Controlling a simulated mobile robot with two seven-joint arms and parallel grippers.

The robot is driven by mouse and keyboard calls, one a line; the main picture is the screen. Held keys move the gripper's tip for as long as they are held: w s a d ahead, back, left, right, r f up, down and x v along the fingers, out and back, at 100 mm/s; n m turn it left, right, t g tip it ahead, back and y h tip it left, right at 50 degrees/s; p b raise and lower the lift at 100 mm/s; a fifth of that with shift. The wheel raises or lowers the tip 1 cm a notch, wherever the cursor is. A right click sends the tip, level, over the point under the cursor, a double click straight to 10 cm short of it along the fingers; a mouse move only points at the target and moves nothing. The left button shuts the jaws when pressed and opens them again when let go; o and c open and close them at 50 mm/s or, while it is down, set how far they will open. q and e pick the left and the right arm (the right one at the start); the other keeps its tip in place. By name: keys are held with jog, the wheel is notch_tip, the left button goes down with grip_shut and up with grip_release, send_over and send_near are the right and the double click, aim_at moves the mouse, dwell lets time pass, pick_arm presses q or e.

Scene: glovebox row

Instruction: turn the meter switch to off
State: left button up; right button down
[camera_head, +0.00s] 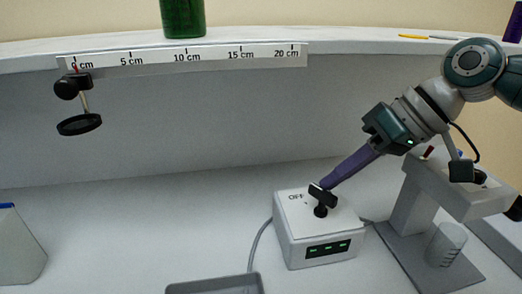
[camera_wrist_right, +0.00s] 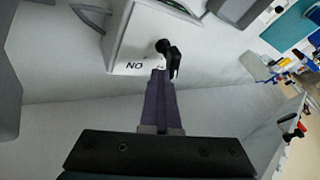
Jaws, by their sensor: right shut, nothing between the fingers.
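The meter (camera_head: 315,229) is a white box on the bench with a lit green display on its front. Its black switch (camera_head: 321,197) stands on the top face, with a crossbar handle on a short stem. An OFF label (camera_head: 296,197) shows left of the switch. My left gripper is out of view.
A grey stand (camera_head: 418,204) with a clear beaker (camera_head: 445,245) is close on the right. A grey tray (camera_head: 215,288) lies at the front. A ruled shelf edge (camera_head: 186,55) runs above, with a black ring clamp (camera_head: 79,124) hanging at left. The bench between is clear.

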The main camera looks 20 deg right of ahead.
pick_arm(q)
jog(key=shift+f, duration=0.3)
pick_arm(e)
jog(key=shift+w+a+n, duration=0.1)
jog(key=shift+a+n, duration=0.05)
jog(key=shift+n, duration=0.25)
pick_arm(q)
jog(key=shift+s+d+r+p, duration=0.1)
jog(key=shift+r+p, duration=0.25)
pick_arm(e)
jog(key=shift+a, duration=0.1)
jog(key=shift+w, duration=0.1)
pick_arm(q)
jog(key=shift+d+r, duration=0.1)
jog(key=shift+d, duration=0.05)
pick_arm(e)
jog(key=shift+w+a+y, duration=0.1)
jog(key=shift+y, duration=0.2)
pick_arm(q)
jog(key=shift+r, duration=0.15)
pick_arm(e)
jog(key=shift+r, duration=0.1)
